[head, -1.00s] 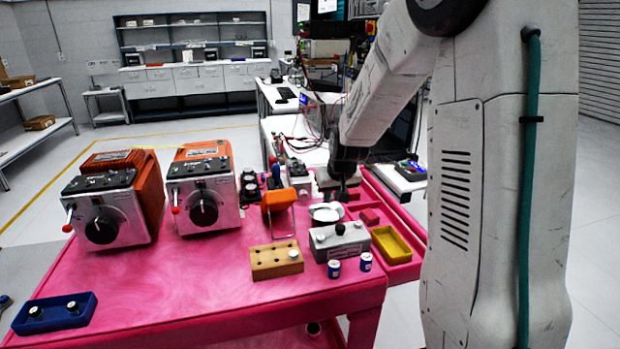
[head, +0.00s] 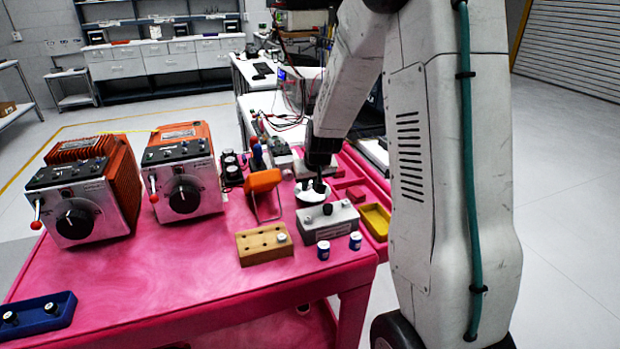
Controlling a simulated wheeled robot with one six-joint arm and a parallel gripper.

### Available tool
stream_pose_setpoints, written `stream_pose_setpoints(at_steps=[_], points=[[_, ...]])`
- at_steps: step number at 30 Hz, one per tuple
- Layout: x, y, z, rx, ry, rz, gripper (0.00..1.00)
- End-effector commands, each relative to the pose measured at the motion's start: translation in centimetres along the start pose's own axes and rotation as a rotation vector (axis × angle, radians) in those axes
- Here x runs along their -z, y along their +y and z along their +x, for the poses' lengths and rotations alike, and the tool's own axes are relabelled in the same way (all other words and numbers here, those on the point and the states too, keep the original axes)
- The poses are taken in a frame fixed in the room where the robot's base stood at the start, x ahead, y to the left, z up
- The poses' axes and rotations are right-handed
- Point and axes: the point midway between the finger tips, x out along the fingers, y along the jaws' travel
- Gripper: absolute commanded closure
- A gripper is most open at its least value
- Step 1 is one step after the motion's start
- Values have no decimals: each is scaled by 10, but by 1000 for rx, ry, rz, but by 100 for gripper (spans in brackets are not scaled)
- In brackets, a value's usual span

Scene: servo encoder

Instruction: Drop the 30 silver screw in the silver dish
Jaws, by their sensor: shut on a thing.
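The silver dish (head: 311,198) is a shallow round pan at the back right of the pink table, behind a grey box. My gripper (head: 318,186) points down right over the dish and overlaps it in this view. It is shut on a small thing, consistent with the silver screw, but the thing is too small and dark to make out. I cannot read any 30 mark, and I cannot tell whether it touches the dish. Small light bits show at the dish near the fingers.
The grey box with a black knob (head: 327,217) stands just in front of the dish. Two orange machines (head: 186,178) stand left.

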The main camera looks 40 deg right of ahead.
Motion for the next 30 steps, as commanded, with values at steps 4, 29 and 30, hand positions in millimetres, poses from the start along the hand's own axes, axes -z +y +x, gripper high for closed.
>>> stream_pose_setpoints(at_steps=[4, 29, 30], points=[[-2, 0, 3, -1, 0, -1, 96], [-2, 0, 3, 0, 0, -1, 56], [-2, 0, 3, 0, 0, -1, 56]])
